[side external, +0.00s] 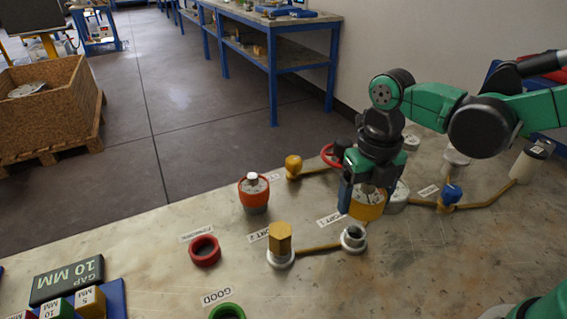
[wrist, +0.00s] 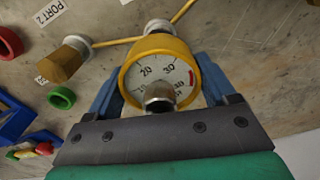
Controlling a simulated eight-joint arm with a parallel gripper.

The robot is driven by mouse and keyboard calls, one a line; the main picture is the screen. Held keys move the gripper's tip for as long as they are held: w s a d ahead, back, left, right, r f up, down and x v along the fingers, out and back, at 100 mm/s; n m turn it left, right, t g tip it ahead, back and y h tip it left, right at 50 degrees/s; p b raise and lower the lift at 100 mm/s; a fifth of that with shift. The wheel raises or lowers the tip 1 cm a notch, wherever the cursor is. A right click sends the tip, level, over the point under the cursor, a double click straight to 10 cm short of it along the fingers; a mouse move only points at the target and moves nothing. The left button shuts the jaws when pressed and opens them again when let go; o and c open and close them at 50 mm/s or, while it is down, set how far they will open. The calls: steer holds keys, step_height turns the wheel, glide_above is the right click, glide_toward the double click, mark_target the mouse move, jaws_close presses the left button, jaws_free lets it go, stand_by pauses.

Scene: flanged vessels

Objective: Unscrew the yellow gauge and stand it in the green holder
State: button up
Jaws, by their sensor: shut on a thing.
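The yellow gauge (side external: 369,208) has a white dial face and a metal fitting that shows in front of the dial in the wrist view (wrist: 160,48). My gripper (wrist: 160,80) is shut on it, with a blue finger on each side. In the side view my gripper (side external: 362,186) holds it above the bench, behind an open flanged port (side external: 354,239) by the PORT 1 label. The port's mouth is bare and the gauge looks apart from it. The green ring holder (side external: 227,312) by the GOOD label is cut by the bottom edge. It looks empty in the wrist view (wrist: 61,97).
A red ring holder (side external: 205,251) stands empty at the left. A hex-topped brass plug (side external: 280,238) stands on the PORT 2 flange. Gap blocks (side external: 66,281) sit front left. Pipes and a blue valve (side external: 451,194) lie right.

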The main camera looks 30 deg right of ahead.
steer(key=shift+r, duration=0.65)
steer(key=shift+r, duration=0.55)
steer(key=r, duration=0.4)
steer(key=shift+w+a, duration=0.1)
steer(key=shift+a, duration=0.2)
steer(key=s+a+m, duration=0.3)
steer(key=a, duration=2)
steer(key=f, duration=0.5)
steer(key=shift+s+a+f, duration=0.1)
steer(key=shift+a+f, duration=0.1)
steer(key=shift+f, duration=0.05)
steer(key=shift+f, duration=0.1)
